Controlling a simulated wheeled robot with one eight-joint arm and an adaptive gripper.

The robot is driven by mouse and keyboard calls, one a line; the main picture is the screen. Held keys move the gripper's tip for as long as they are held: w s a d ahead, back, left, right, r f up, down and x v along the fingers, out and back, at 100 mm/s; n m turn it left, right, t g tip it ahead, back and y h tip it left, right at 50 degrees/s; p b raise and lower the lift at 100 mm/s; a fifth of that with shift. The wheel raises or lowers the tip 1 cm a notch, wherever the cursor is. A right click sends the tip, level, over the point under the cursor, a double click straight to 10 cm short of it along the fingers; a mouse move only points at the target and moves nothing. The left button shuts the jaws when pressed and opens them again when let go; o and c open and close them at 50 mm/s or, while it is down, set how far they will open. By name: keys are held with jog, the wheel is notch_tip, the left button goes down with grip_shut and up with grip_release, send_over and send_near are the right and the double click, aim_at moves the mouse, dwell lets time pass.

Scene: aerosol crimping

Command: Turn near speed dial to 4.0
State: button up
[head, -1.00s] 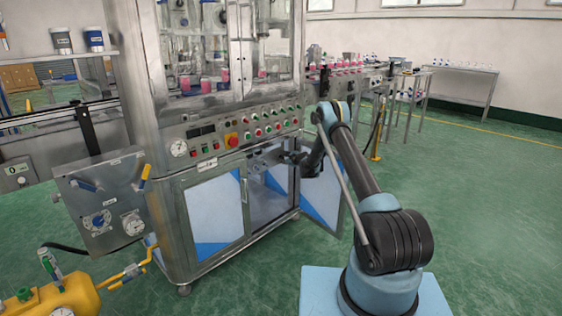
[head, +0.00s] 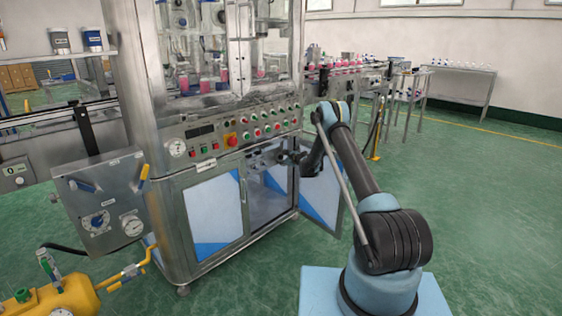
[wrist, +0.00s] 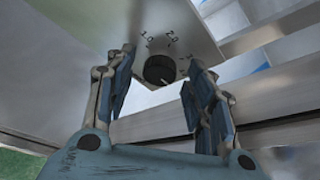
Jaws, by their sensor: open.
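The dial (wrist: 159,69) is a round black knob on a pale metal plate, with a light mark at its lower right edge. The numbers 1.0 and 2.0 and several ticks are printed around it; other numbers cannot be read. My gripper (wrist: 161,56) is open in the wrist view, one finger on each side of the dial, and neither finger visibly touches it. In the head view my gripper (head: 287,157) is at the open cabinet bay under the control panel. The dial cannot be made out clearly there.
The steel machine's control panel (head: 235,138) with several buttons is just above my gripper. An open cabinet door (head: 322,192) stands beside and below my arm. A side box with a dial and gauge (head: 103,200) is at the left. Green floor is clear at the right.

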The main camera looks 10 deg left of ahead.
jog(key=shift+s+d, duration=0.1)
jog(key=v, duration=1.1)
jog(key=shift+s+d, duration=0.25)
jog(key=shift+r, duration=0.15)
